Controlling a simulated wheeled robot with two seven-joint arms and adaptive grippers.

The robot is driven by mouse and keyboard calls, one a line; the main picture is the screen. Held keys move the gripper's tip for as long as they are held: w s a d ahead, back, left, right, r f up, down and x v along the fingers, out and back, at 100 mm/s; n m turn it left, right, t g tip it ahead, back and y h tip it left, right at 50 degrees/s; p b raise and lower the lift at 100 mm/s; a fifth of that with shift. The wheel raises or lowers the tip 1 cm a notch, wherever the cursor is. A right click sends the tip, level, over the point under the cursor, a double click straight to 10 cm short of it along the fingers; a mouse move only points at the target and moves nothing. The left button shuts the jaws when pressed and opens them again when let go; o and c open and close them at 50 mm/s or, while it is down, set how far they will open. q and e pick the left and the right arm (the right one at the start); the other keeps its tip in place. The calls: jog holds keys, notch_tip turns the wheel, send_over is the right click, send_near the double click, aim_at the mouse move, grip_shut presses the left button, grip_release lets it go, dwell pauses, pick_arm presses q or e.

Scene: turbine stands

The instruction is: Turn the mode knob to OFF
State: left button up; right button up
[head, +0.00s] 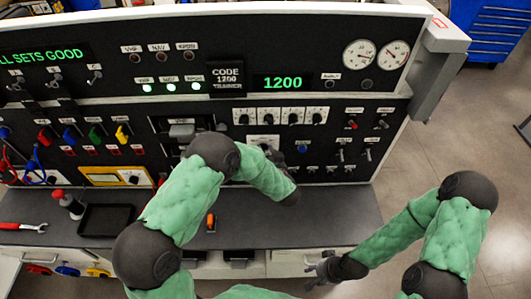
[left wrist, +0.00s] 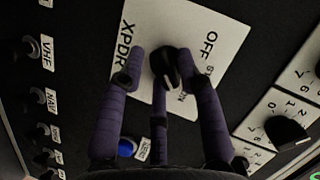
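The mode knob (left wrist: 162,66) is a black knob on a white plate (left wrist: 215,28) marked XPDR and OFF in the left wrist view. Its pale pointer mark faces the lower side, away from OFF. My left gripper (left wrist: 163,62) has its purple-grey fingers spread on both sides of the knob, with a third finger below. The gripper looks open; contact is unclear. My right gripper (head: 325,270) is low at the bench's front edge, apart from the panel, apparently empty.
A row of white dial plates (head: 293,115) sits above the knob, and a blue button (left wrist: 125,147) lies beside it. The bench (head: 330,215) below holds a black tray (head: 107,219), a red-handled wrench (head: 22,227) and a small orange tool (head: 210,222). Its right part is clear.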

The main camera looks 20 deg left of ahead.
pick_arm(q)
grip_shut()
